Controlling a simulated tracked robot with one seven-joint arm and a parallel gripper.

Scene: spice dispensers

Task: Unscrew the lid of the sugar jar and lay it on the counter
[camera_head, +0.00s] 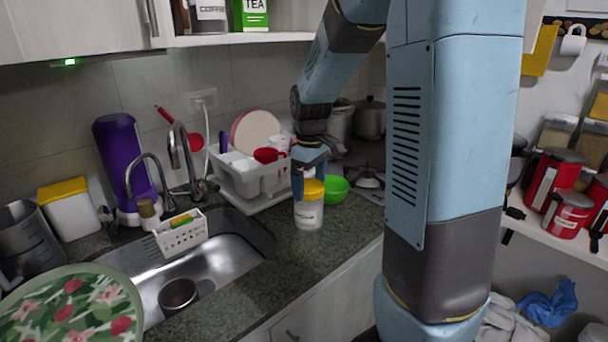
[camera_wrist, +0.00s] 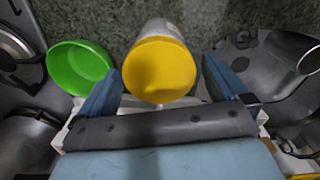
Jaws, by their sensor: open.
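The sugar jar (camera_head: 308,215) stands upright on the dark speckled counter (camera_head: 340,237), near its front edge. Its body is pale and clear, and its yellow lid (camera_head: 311,188) is on top. In the wrist view the yellow lid (camera_wrist: 159,69) lies between the fingers, and part of the jar body (camera_wrist: 161,27) shows beyond it. My gripper (camera_wrist: 165,82) is open, with one blue finger on each side of the lid and a gap visible at each side. In the head view my gripper (camera_head: 310,172) points down at the jar; its far finger is partly hidden.
A green bowl (camera_head: 336,188) stands just right of the jar, behind it. A white dish rack (camera_head: 245,180) with cups and plates is behind on the left. The sink (camera_head: 205,268) lies left. Pots stand at the back. Bare counter lies in front of the jar.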

